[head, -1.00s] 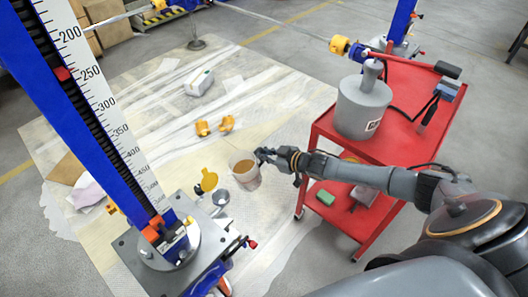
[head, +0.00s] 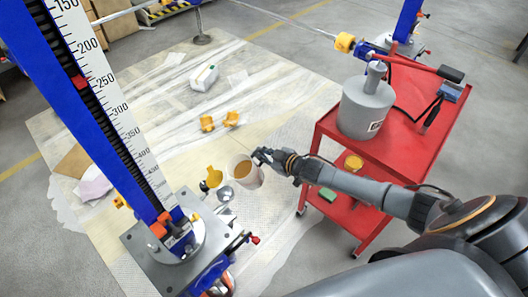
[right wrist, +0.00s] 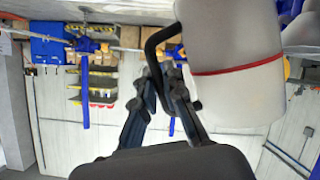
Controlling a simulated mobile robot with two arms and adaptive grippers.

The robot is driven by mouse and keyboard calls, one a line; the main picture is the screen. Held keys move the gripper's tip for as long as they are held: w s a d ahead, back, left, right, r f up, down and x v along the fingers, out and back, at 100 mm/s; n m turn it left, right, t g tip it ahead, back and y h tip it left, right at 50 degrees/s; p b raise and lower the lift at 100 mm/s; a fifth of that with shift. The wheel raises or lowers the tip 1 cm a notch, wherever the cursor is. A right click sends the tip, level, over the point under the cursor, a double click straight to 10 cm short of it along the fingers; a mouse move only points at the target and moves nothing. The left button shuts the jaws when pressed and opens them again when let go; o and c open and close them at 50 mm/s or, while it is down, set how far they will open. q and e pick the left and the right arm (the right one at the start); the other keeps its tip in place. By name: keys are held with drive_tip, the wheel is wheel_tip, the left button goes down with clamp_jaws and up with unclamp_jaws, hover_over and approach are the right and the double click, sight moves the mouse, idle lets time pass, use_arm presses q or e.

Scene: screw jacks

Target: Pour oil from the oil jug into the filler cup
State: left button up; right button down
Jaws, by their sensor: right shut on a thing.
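The oil jug (head: 247,175) is a pale, white-walled vessel with amber oil showing in its open top. My right gripper (head: 262,157) is shut on its handle at the right. In the right wrist view the jug (right wrist: 237,95) has a red band and a black handle (right wrist: 152,48), with the fingers (right wrist: 172,85) closed around the handle. The jug looks about upright. A small round metal cup (head: 225,193), apparently the filler cup, is just left of the jug, by a yellow flap-like lid (head: 213,178). I cannot tell the height gap between jug and cup. My left gripper is not in view.
A blue jack column with a scale (head: 105,110) stands on a grey base plate (head: 150,262) at left. A red cart (head: 395,140) carries a grey canister (head: 367,112) at right. Yellow parts (head: 207,123) and a white box (head: 204,78) lie on the sheeted floor.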

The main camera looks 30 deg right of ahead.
sight(254, 154)
drive_tip(key=shift+s+a+r+n+h+p, duration=0.1)
drive_tip(key=shift+a+r+n+h+p, duration=0.3)
drive_tip(key=shift+a+r+n, duration=0.2)
drive_tip(key=shift+s+a+r, duration=0.1)
drive_tip(key=shift+a+r, duration=0.1)
drive_tip(key=shift+r, duration=0.35)
drive_tip(key=shift+s+a+r+n+t+h+p, duration=0.1)
drive_tip(key=shift+a+r+n+t+h+p, duration=0.1)
drive_tip(key=shift+a+r+n+h, duration=0.35)
drive_tip(key=shift+s+a+r+n+t+h+p, duration=0.1)
drive_tip(key=shift+r+n+t+h, duration=0.15)
drive_tip(key=shift+r, duration=0.55)
drive_tip(key=shift+s+a+r+n+t+h+p, duration=0.15)
drive_tip(key=shift+a+r+n+h, duration=0.15)
drive_tip(key=shift+r+n, duration=0.3)
drive_tip(key=shift+s+a+r+n+t+h, duration=0.15)
drive_tip(key=shift+a+r+n+h, duration=0.2)
drive_tip(key=shift+r, duration=0.3)
drive_tip(key=shift+s+a+r+n+t+h, duration=0.15)
drive_tip(key=shift+a+r+n, duration=0.2)
drive_tip(key=shift+a+r, duration=0.25)
drive_tip(key=s+a+r+n+t+h, duration=0.1)
drive_tip(key=a+r+n+h, duration=0.1)
drive_tip(key=a+r+n, duration=0.2)
drive_tip(key=shift+s+a+t+b, duration=0.25)
drive_tip(key=shift+a+t+b, duration=0.15)
drive_tip(key=shift+a, duration=0.4)
idle(0.6)
idle(0.4)
